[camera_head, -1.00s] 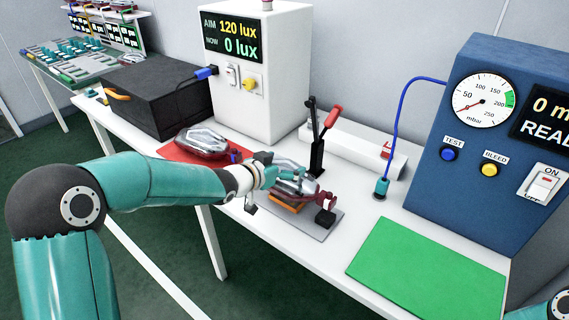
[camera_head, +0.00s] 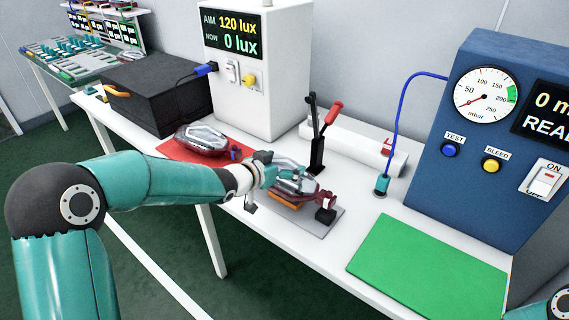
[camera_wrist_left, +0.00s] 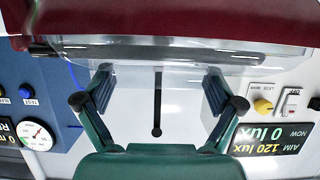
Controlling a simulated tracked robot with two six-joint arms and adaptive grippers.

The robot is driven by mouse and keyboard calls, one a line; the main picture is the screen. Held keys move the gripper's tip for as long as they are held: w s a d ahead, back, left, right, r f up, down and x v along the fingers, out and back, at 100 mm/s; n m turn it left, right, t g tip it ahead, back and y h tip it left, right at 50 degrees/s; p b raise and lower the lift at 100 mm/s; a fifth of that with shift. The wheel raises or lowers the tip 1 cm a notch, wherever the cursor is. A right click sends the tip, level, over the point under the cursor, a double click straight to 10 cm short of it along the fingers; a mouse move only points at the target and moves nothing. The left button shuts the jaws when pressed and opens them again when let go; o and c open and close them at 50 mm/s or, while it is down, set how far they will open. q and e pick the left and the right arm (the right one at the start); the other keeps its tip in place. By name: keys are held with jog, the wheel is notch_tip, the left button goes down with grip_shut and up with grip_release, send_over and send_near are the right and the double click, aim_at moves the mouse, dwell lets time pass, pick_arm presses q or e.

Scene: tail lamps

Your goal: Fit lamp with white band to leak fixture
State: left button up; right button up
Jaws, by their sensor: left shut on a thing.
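My left gripper (camera_head: 275,176) is shut on a lamp (camera_head: 302,187) with a clear lens and a dark red housing. The lamp is at the leak fixture (camera_head: 323,226), a grey plate with an orange block and black blocks. I cannot tell whether the lamp is seated or just above the block. In the left wrist view the lamp's red housing (camera_wrist_left: 160,22) fills the top, its clear lens between my gripper's fingers (camera_wrist_left: 157,95). I cannot make out a white band for sure. Another clear and red lamp (camera_head: 203,139) lies on the red mat (camera_head: 173,150). My right gripper is out of view.
A toggle clamp with a red handle (camera_head: 333,112) stands upright behind the fixture. The white lux tester (camera_head: 285,75) and black box (camera_head: 150,95) stand left. The blue pressure tester (camera_head: 450,185) stands right, its blue hose nearby. The green mat (camera_head: 430,270) is empty.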

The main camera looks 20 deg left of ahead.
pick_arm(q)
jog(key=shift+f+b, duration=1.2)
jog(key=shift+f, duration=0.15)
jog(key=o, duration=1.2)
jog(key=shift+s, duration=0.1)
jog(key=v, duration=1.1)
jog(key=shift+s+a+r, duration=0.15)
jog(key=shift+s, duration=0.15)
